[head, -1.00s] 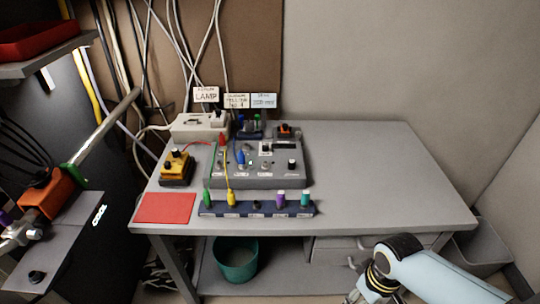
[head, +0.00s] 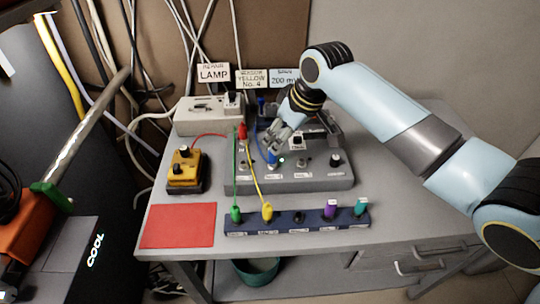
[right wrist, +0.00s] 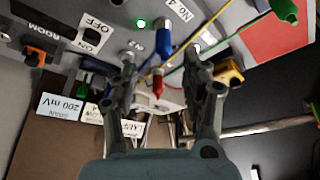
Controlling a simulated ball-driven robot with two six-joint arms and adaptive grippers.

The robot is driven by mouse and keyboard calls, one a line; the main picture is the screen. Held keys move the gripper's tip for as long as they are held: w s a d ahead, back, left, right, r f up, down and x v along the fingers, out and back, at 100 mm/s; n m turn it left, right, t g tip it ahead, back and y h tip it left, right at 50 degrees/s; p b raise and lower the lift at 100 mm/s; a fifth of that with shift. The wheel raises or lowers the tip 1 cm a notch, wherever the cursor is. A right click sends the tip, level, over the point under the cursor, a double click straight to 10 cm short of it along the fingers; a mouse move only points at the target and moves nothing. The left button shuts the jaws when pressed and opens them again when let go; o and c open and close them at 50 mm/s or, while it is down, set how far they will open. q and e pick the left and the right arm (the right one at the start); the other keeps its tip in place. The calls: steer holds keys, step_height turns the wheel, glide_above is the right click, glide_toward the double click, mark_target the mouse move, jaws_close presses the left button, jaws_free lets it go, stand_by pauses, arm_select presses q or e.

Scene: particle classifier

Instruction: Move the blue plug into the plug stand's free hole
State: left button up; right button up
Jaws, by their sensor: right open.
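The blue plug (head: 272,158) stands in the grey panel box (head: 320,178), partly hidden by my right gripper (head: 275,146). In the right wrist view the blue plug (right wrist: 164,38) shows between and just beyond the open fingers of my right gripper (right wrist: 161,55), with space on both sides. The dark blue plug stand (head: 283,225) lies along the table front. It holds green (head: 236,214), yellow (head: 267,211), purple (head: 330,209) and teal (head: 361,207) plugs. Its free hole (head: 299,218) is in the middle. My left gripper is not in view.
Green and yellow cables run from the stand's plugs up to the panel. A red plug (head: 242,131) stands left of the blue one. A yellow box (head: 186,170) and red mat (head: 178,226) lie left. Label cards (head: 213,73) stand behind. The table's right side is clear.

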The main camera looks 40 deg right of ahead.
mark_target(273, 158)
steer(key=shift+x, duration=0.9)
steer(key=x, duration=0.5)
steer(key=shift+s+a, duration=0.1)
steer(key=shift+a, duration=0.1)
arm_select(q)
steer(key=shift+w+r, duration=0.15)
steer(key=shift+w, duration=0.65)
arm_select(e)
steer(key=c, duration=0.3)
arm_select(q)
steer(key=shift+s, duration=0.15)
arm_select(e)
jaws_close()
